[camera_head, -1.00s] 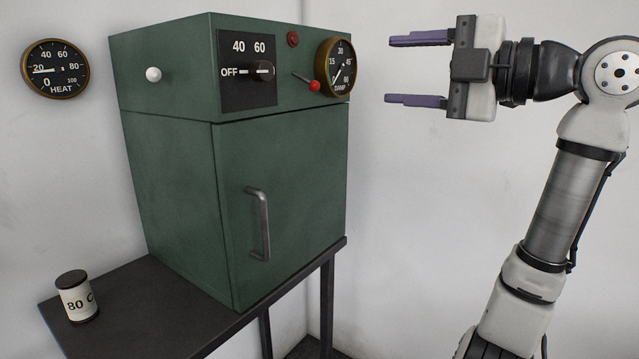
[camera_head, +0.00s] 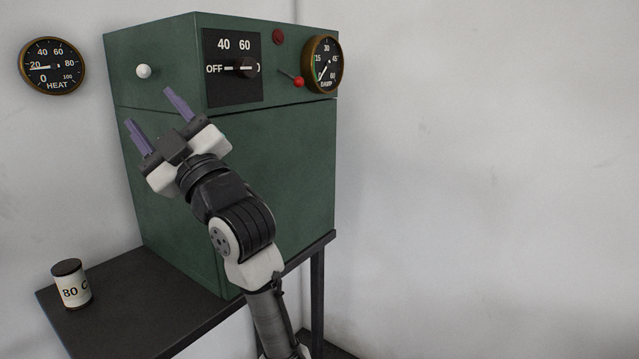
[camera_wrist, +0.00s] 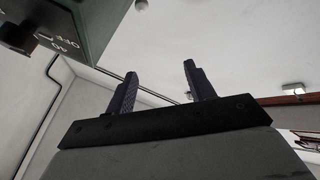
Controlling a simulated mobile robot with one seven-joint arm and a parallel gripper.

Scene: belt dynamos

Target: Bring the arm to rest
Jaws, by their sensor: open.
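My gripper (camera_head: 160,122) is open and empty in the head view, its two purple fingers apart and pointing up and left. It shows in front of the left part of the green cabinet (camera_head: 290,160), below the white knob (camera_head: 144,71). My arm hides the cabinet door's handle. In the wrist view my fingers (camera_wrist: 160,88) stand apart with nothing between them. The cabinet's corner and its dial panel (camera_wrist: 45,32) show at the upper left there.
The cabinet stands on a dark table (camera_head: 120,310) with an "80 C" can (camera_head: 72,284) at its left. A selector knob (camera_head: 246,68), a red-tipped lever (camera_head: 298,81) and a damp gauge (camera_head: 326,64) are on the cabinet. A heat gauge (camera_head: 52,66) hangs on the wall. The right side is clear.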

